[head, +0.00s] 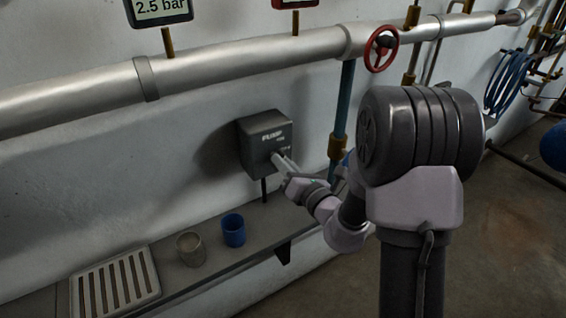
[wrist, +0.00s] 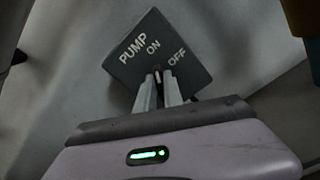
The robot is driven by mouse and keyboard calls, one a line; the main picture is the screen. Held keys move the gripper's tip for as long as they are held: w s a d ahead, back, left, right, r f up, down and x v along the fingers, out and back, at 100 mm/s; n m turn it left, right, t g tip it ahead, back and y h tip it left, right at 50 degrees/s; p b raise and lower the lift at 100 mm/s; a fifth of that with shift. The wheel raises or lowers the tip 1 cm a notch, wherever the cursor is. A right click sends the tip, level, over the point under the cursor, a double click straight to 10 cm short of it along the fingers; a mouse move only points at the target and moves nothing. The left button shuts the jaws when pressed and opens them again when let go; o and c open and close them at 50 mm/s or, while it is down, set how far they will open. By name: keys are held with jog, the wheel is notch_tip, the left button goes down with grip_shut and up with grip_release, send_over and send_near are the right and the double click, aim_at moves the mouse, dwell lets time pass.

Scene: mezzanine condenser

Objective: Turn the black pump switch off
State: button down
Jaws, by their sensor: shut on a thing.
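The black pump switch is a dark box (head: 262,138) on the wall above the shelf. In the wrist view its face (wrist: 150,40) reads PUMP, with ON near the middle and OFF to the right. My gripper (head: 277,158) reaches it from the lower right. In the wrist view the two fingertips (wrist: 158,78) are close together on a small lever at the face, just below the ON label. The lever is mostly hidden between the fingers, so its exact angle is hard to tell.
A shelf (head: 225,262) below holds a slatted tray (head: 116,284), a grey-beige cup (head: 190,249) and a blue cup (head: 233,230). A large pipe (head: 230,58) with a red valve wheel (head: 381,48) runs above. A vertical blue-green pipe (head: 342,105) stands right of the box.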

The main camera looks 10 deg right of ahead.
jog(key=shift+r+m+p, duration=0.1)
jog(key=shift+m+p, duration=0.2)
jog(key=shift+p, duration=0.15)
jog(key=shift+d+f+m+p, duration=0.1)
jog(key=shift+m+p, duration=2.75)
jog(key=shift+p, duration=0.2)
jog(key=shift+d+f+m+p, duration=0.1)
jog(key=shift+m+p, duration=2.75)
jog(key=shift+p, duration=0.15)
jog(key=c, duration=1.5)
grip_release()
jog(key=shift+w+a+f, duration=0.1)
jog(key=shift+o, duration=0.2)
